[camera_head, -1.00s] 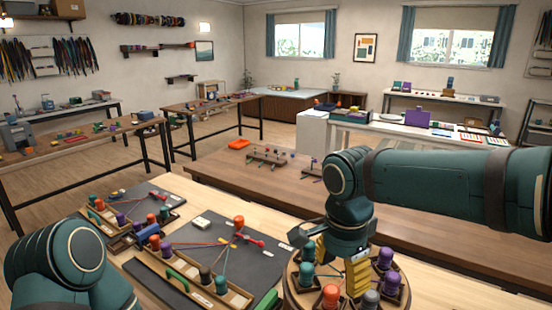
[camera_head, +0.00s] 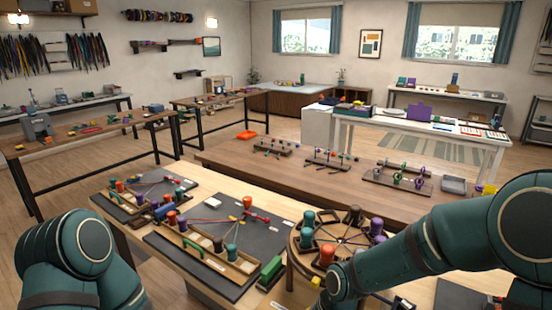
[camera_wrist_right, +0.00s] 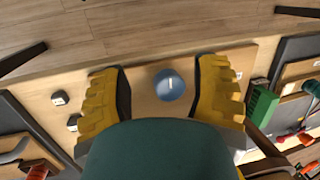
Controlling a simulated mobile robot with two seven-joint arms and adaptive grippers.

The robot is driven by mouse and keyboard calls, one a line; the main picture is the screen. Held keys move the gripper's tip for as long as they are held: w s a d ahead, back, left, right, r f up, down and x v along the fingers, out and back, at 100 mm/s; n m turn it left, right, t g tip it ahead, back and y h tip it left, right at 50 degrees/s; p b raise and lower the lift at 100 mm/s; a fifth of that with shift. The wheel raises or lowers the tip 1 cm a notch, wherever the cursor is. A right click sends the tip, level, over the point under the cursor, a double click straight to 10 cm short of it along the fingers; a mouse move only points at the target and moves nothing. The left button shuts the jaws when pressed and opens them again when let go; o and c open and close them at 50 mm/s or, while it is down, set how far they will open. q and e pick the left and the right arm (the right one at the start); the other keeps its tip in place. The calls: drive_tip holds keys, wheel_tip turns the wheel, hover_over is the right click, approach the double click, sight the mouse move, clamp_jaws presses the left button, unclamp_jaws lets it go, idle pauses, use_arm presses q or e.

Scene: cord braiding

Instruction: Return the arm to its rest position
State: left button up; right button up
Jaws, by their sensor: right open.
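My right arm (camera_head: 405,262) reaches in from the right, low in the head view. Its gripper is mostly hidden there behind the arm; a yellow finger piece (camera_head: 316,282) shows by the front of the round braiding stand. In the right wrist view the gripper (camera_wrist_right: 160,85) is open, with its two yellow fingers wide apart. A round blue object (camera_wrist_right: 169,85) lies in line between them; nothing is seen gripped. The round stand (camera_head: 294,258) carries several coloured bobbins with cords meeting at its middle. My left arm (camera_head: 70,250) is folded at lower left, and its gripper is out of view.
A dark mat (camera_head: 180,240) with a bobbin rack lies left of the stand. A green block (camera_head: 271,270) lies close to the stand's left side. Behind is a brown table (camera_head: 300,180) with peg racks. Small pale cubes (camera_wrist_right: 60,98) lie near the table edge.

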drive_tip(key=s+f+n, duration=0.2)
drive_tip(key=s+f, duration=0.3)
drive_tip(key=f, duration=0.3)
drive_tip(key=s+d+f+n+t+y, duration=0.1)
drive_tip(key=s+f, duration=0.3)
drive_tip(key=f, duration=0.4)
drive_tip(key=shift+s+d+n+t, duration=0.15)
drive_tip(key=shift+s+n+t, duration=0.2)
drive_tip(key=shift+n, duration=0.45)
